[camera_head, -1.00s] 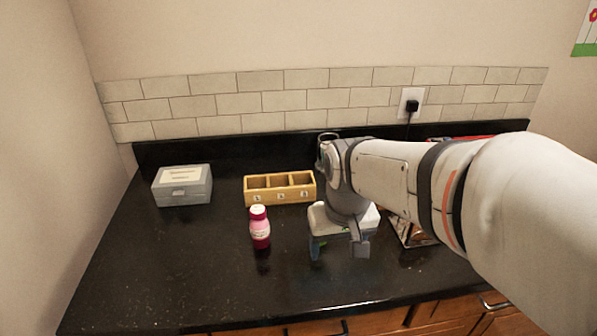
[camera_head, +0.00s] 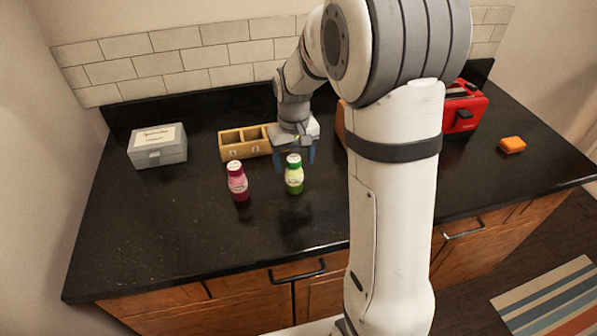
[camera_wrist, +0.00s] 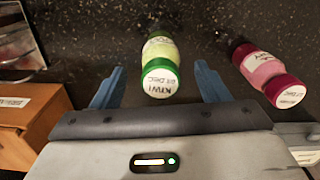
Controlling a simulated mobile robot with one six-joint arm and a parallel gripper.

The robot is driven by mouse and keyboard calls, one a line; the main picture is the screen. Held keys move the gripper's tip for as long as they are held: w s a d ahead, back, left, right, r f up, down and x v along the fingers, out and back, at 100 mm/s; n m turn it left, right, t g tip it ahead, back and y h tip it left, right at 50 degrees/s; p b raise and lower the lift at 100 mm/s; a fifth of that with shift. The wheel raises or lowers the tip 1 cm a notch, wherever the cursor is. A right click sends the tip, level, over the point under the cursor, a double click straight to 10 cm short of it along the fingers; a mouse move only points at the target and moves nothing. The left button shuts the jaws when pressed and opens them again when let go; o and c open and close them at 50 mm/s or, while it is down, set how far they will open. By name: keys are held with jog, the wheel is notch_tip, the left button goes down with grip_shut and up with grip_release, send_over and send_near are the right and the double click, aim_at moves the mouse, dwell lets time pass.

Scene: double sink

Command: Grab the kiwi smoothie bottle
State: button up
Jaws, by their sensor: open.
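The kiwi smoothie bottle (camera_head: 294,177) stands upright on the black counter, green with a white-topped cap. In the wrist view its cap (camera_wrist: 160,78) reads "KIWI" and lies between the two blue fingers, nearer the left one. My gripper (camera_head: 296,158) is open and just behind the bottle in the head view. Dark gaps show between bottle and fingers in the wrist view, and nothing is held. A similar pink bottle (camera_head: 238,182) stands to the left; it also shows in the wrist view (camera_wrist: 268,72), outside the right finger.
A wooden compartment box (camera_head: 234,147) is behind the bottles, partly hidden by my arm. A grey box (camera_head: 158,147) is at the back left. The counter's front left is clear.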

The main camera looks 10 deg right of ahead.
jog(key=shift+f, duration=1.4)
jog(key=shift+c, duration=0.5)
jog(key=c, duration=1.1)
